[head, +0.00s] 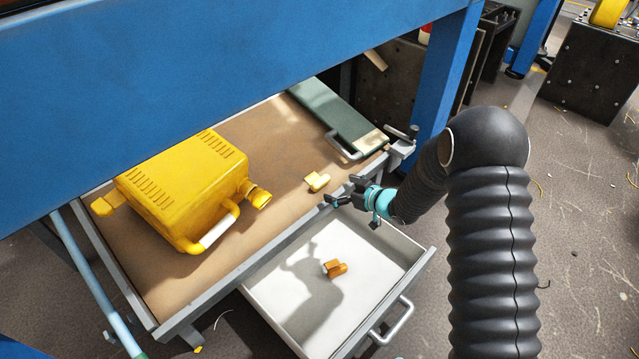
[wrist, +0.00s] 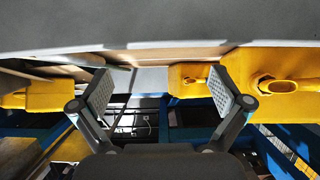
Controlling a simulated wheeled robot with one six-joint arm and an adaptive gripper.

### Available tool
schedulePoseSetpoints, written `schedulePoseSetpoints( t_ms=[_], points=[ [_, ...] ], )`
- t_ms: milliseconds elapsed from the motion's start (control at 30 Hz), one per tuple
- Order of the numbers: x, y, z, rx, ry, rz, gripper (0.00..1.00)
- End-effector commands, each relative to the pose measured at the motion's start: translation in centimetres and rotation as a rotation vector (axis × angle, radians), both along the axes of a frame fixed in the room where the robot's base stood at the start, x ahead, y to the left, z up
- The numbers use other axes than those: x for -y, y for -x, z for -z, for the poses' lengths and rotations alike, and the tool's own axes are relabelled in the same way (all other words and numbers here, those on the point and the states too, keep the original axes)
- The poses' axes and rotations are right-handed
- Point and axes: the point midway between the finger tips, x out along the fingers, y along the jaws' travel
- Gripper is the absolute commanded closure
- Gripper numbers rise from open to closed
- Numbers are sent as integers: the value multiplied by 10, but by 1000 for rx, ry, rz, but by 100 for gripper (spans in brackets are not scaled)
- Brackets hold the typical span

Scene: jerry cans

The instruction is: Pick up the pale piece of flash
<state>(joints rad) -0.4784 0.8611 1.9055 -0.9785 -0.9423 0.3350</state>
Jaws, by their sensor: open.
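The pale yellow piece of flash (head: 317,181) lies on the brown board (head: 280,150) of the bench, right of the yellow jerry can (head: 185,185). My gripper (head: 347,191) is just right of the pale piece in the head view, above the board's edge near the drawer. Its fingers are apart with nothing between them, as the wrist view (wrist: 163,92) also shows. I cannot make out the pale piece for certain in the wrist view. A darker, amber piece (head: 335,268) lies in the open drawer.
The open white drawer (head: 290,305) juts out below the bench edge. A green board with a handle (head: 340,115) lies at the back, near a clamp (head: 402,140). A blue beam (head: 200,70) crosses above the bench. Bare brown board surrounds the pale piece.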

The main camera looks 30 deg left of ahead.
Motion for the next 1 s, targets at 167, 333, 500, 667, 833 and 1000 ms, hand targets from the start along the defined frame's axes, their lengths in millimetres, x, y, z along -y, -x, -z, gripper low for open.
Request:
schedulePoseSetpoints(
  t_ms=[167,333,500,667,833,1000],
  points=[
    [-26,-7,12,0,0,-1,0],
    [-35,-11,16,-1,1,1,0],
    [-47,-15,23,0,1,0,0],
    [-66,-24,33,-1,2,0,0],
    [-79,-28,37,-1,0,1,0],
    [-80,-28,37,-1,1,3,0]
  ],
)
